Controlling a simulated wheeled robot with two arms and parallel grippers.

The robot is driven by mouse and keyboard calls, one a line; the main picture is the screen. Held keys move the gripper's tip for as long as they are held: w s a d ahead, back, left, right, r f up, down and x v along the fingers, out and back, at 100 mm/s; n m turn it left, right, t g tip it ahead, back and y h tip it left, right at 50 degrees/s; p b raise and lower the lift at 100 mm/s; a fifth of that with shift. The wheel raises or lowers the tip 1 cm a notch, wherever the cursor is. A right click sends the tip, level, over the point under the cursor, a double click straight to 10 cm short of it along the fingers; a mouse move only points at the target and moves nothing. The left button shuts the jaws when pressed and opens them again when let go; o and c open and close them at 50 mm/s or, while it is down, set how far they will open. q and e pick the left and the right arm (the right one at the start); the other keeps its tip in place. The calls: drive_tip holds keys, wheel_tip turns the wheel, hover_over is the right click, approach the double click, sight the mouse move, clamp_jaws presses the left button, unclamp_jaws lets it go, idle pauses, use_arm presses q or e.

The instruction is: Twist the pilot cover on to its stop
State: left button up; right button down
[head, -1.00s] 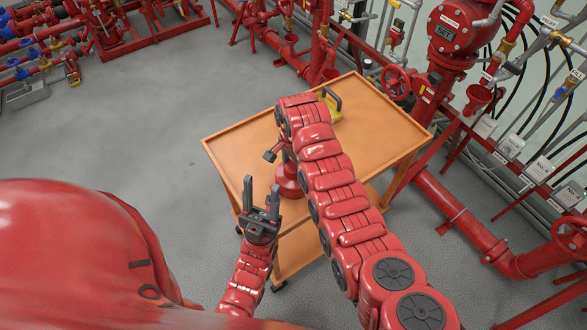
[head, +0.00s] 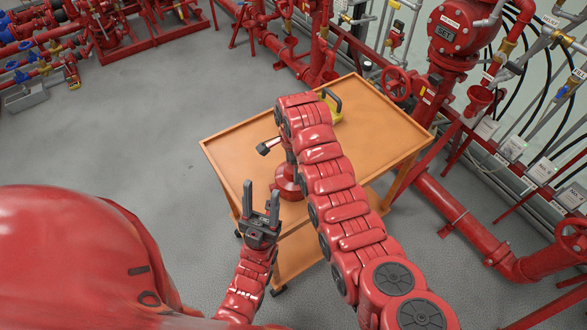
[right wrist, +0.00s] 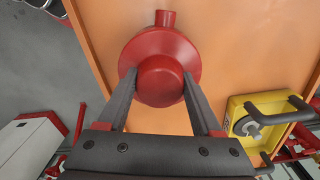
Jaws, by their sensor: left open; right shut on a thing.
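The pilot cover (right wrist: 160,78) is a round red cap in the right wrist view. It sits between the two dark fingers of my right gripper (right wrist: 160,84), which is shut on it. Behind it is the wider red round valve body (right wrist: 187,50), with a short stub at the top. I cannot tell from this angle how far on the cover is. In the head view the red base (head: 287,186) stands on the orange cart, and my right arm hides the cover. My left gripper (head: 261,196) is open and empty by the cart's near left edge.
The orange cart (head: 232,152) has a raised rim and clear space on its left. A yellow case with a dark handle (head: 334,106) is at its back; it also shows in the right wrist view (right wrist: 240,104). Red pipework (head: 465,225) stands to the right.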

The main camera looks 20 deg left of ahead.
drive_tip(key=shift+m+b, duration=0.35)
drive_tip(key=shift+m, duration=0.65)
drive_tip(key=shift+m, duration=0.3)
drive_tip(key=shift+f+m+b, duration=0.1)
drive_tip(key=shift+m+b, duration=0.35)
drive_tip(key=shift+m, duration=1.05)
